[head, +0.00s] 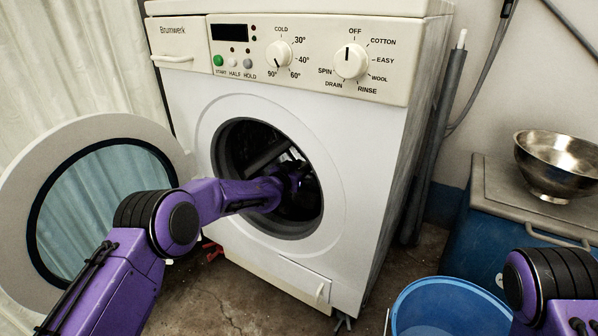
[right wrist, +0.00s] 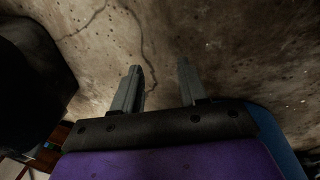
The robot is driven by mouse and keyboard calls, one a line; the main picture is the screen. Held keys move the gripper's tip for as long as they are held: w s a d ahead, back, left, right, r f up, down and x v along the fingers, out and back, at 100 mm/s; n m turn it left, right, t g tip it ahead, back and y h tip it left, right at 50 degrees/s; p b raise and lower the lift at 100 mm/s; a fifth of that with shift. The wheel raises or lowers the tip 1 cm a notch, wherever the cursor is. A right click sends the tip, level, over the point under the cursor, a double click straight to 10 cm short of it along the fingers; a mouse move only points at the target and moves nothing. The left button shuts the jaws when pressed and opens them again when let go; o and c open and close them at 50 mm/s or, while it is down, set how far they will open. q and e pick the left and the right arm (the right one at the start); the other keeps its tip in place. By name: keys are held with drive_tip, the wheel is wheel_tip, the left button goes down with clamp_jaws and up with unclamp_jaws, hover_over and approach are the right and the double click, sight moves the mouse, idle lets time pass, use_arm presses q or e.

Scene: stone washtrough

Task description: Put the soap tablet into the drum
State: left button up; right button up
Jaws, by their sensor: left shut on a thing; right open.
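The washing machine (head: 372,135) stands in the middle of the head view with its round door (head: 60,150) swung open to the left. My left arm reaches through the opening into the dark drum (head: 312,205). My left gripper (head: 293,170) is inside it, in shadow. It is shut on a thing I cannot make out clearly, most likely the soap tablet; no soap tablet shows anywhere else. My right gripper (right wrist: 158,82) is open and empty in the right wrist view, with bare stained floor beyond its fingers.
A blue bucket (head: 450,305) stands on the floor at the lower right, close to my right arm. A metal bowl (head: 556,165) sits on a lidded blue box (head: 462,225) at the right. A grey pipe (head: 440,130) runs beside the machine. The opening's rim surrounds my left arm closely.

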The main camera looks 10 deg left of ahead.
use_arm(q)
drive_tip(key=o, duration=1.1)
drive_tip(key=p+v, duration=0.5)
drive_tip(key=v, duration=0.5)
drive_tip(key=shift+s+a+p, duration=0.1)
drive_tip(key=shift+s+p, duration=0.2)
drive_tip(key=shift+p, duration=0.05)
use_arm(e)
drive_tip(key=s+a+r+g+y, duration=0.1)
drive_tip(key=s+a+r+g, duration=0.2)
drive_tip(key=s+a+r, duration=0.2)
drive_tip(key=shift+s+a+r+m+y, duration=0.3)
drive_tip(key=shift+s+r+m+y, duration=0.1)
drive_tip(key=shift+r, duration=0.55)
use_arm(q)
drive_tip(key=shift+r, duration=0.1)
